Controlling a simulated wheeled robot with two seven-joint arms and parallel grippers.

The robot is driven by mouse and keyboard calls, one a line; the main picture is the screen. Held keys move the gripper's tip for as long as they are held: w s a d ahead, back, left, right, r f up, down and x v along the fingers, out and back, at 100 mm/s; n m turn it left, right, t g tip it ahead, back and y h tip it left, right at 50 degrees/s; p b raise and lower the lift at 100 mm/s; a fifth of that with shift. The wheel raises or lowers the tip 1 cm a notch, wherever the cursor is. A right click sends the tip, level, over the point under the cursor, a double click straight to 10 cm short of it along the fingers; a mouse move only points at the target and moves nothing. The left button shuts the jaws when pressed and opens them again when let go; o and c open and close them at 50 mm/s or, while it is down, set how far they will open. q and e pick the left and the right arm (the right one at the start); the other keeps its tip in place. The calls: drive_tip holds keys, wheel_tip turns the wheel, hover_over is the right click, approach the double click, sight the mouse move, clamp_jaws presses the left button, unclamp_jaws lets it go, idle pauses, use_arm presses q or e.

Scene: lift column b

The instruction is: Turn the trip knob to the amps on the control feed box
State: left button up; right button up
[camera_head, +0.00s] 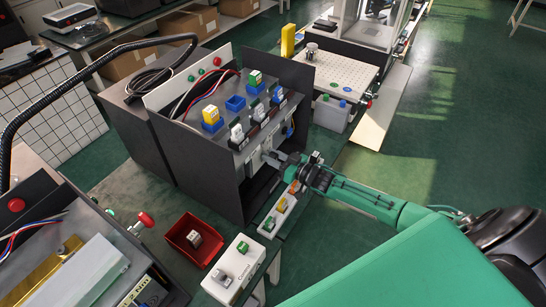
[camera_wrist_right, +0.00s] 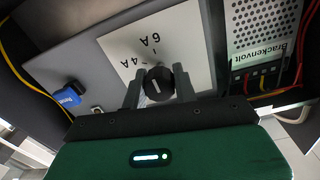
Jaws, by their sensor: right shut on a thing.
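The control feed box is the dark open cabinet (camera_head: 205,165) in the middle of the head view. In the wrist view its grey panel (camera_wrist_right: 95,60) carries a white plate (camera_wrist_right: 185,40) with the marks 4A and 6A. The round black trip knob (camera_wrist_right: 158,84) sits on this plate. A short white line shows on its face; which mark it points at I cannot tell for sure. My right gripper (camera_wrist_right: 159,80) is shut on the knob, one finger on each side. It also shows at the cabinet's front in the head view (camera_head: 272,158). My left gripper is out of view.
A blue part (camera_wrist_right: 68,97) is left of the knob, and a Brackenvolt power unit (camera_wrist_right: 262,35) with wires is at right. Below the cabinet are a red tray (camera_head: 187,240) and a white switch box (camera_head: 234,270). Green floor is open at right.

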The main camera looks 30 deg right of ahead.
drive_tip(key=shift+f, duration=0.1)
drive_tip(key=o, duration=1)
drive_tip(key=shift+c, duration=0.2)
drive_tip(key=shift+s+d, duration=0.25)
drive_tip(key=shift+s, duration=0.2)
drive_tip(key=b+v, duration=0.3)
drive_tip(key=v, duration=0.9)
drive_tip(key=shift+s+d, duration=0.2)
drive_tip(key=shift+s, duration=0.15)
